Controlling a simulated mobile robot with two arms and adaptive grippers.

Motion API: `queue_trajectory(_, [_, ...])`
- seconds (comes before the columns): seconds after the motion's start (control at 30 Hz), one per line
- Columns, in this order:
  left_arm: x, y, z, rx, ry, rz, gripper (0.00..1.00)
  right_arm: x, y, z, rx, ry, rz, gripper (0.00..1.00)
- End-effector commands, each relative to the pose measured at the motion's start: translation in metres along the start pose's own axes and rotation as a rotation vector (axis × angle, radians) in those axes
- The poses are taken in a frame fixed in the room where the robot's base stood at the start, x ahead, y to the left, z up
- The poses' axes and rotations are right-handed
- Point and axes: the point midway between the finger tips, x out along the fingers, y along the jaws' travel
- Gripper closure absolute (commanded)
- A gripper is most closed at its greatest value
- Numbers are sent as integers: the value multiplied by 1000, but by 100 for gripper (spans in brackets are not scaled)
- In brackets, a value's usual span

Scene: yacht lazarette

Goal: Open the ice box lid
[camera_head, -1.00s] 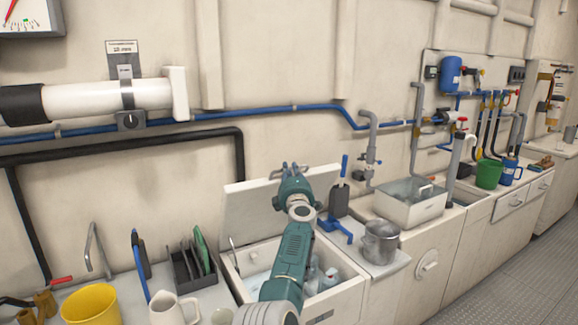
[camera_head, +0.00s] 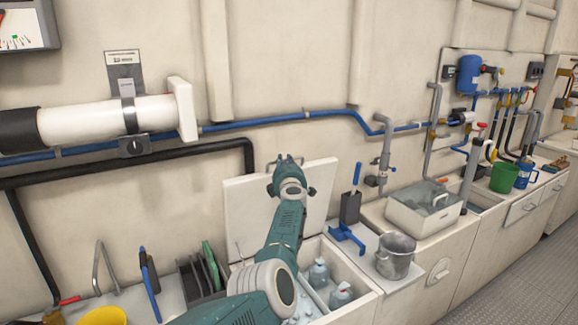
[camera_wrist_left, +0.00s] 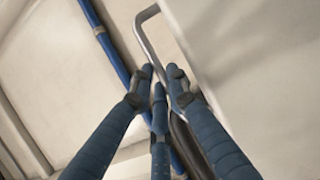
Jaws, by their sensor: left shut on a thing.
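The ice box lid (camera_head: 245,210) is a pale flat panel. It stands raised, close to upright, at the back of the ice box (camera_head: 355,310) in the head view. The box is open, with several pale bottles inside. My left gripper (camera_head: 287,160) is at the lid's top edge. In the left wrist view, its blue fingers (camera_wrist_left: 160,85) are closed around a grey bent metal bar (camera_wrist_left: 149,35), the lid handle, beside the pale lid face (camera_wrist_left: 250,60). My arm hides part of the lid and box. My right gripper is not in view.
A dish rack (camera_head: 198,272) stands left of the box. A blue bracket (camera_head: 347,235) and a metal pot (camera_head: 395,255) stand right of it. A blue pipe (camera_head: 270,118) runs along the wall behind the lid.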

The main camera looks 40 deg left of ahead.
Motion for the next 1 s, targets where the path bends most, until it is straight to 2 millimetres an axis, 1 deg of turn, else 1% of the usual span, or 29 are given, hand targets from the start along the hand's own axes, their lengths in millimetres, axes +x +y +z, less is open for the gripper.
queue_trajectory(0.03, [2,10,1,1,-7,13,100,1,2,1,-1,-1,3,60])
queue_trajectory(0.2, [6,13,-2,-1,-7,14,100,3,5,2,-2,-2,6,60])
queue_trajectory(0.67, [7,15,-4,-1,-7,15,100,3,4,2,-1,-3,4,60])
queue_trajectory(0.7, [7,15,-4,-1,-6,15,77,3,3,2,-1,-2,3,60])
queue_trajectory(0.77, [7,14,-4,-1,-6,15,65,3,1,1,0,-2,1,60])
queue_trajectory(1.0, [7,10,-5,-2,-4,9,65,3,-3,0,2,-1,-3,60])
